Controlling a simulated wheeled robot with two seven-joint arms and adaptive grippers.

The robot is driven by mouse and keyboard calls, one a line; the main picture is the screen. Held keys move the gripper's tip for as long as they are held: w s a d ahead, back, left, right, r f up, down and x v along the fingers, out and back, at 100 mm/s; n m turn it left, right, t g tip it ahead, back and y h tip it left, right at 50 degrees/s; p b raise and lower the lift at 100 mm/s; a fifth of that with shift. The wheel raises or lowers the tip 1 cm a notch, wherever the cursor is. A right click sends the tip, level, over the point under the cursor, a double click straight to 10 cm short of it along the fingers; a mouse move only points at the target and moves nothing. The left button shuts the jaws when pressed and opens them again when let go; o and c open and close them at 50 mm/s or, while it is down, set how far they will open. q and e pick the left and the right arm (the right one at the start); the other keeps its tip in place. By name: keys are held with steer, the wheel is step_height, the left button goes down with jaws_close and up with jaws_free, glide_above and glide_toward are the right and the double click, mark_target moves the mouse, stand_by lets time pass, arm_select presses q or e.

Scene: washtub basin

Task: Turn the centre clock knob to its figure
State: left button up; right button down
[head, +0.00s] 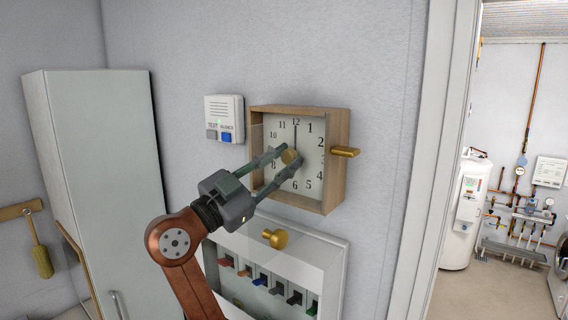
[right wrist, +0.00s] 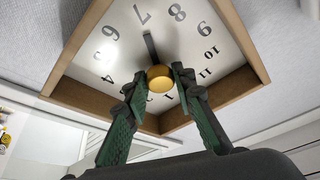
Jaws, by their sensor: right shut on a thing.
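The square wooden clock (head: 336,160) hangs on the grey wall, its white face towards me. Its round brass centre knob (head: 290,157) shows between my right gripper's fingertips (head: 287,153). In the head view a dark hand points up at 12. In the right wrist view the clock (right wrist: 95,105) appears turned, and a dark hand (right wrist: 150,46) runs from the knob (right wrist: 160,79) towards 7. My right gripper (right wrist: 161,76) is shut on the knob, one finger on each side. Its fingers hide part of the face. My left gripper is out of view.
A brass lever (head: 346,151) sticks out of the clock's right side. A white switch box (head: 224,117) is at upper left. Below is a white-framed case (head: 332,262) with coloured tags and a brass knob (head: 275,238). A tall cabinet (head: 100,170) stands left; a doorway opens right.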

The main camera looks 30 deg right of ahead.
steer(key=c, duration=1.6)
jaws_free()
steer(key=v, duration=1.2)
steer(key=shift+w+a, duration=0.1)
